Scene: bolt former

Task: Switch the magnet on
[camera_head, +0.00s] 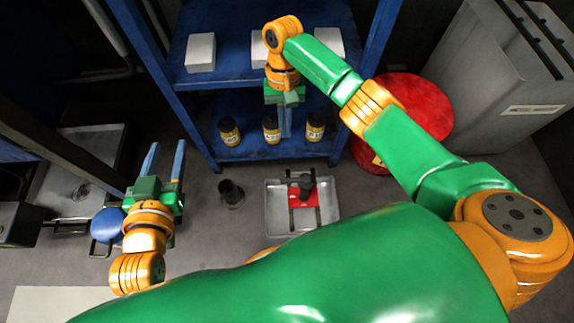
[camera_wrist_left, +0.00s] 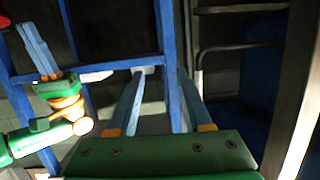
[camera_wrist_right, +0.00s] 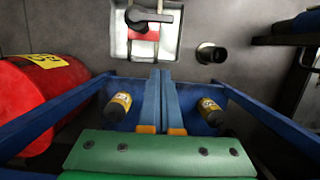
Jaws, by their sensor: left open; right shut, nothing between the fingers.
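A red block with a black knob or lever on it, apparently the magnet (camera_head: 303,198), sits in a grey metal tray (camera_head: 274,213) on the floor in front of the shelf. It also shows at the top of the right wrist view, with the black lever (camera_wrist_right: 150,17) across it. My right gripper (camera_head: 285,134) is shut and empty, pointing down at the front of the shelf, behind the tray and apart from the magnet. My left gripper (camera_head: 166,148) is open and empty, well to the left of the tray.
A blue shelf (camera_head: 245,152) holds white boxes (camera_head: 201,53) above and yellow-labelled black jars (camera_head: 229,132) below. A dark cylinder (camera_head: 231,194) stands left of the tray. A red drum (camera_head: 415,105) stands right of the shelf. A blue round seat (camera_head: 106,225) is near my left gripper.

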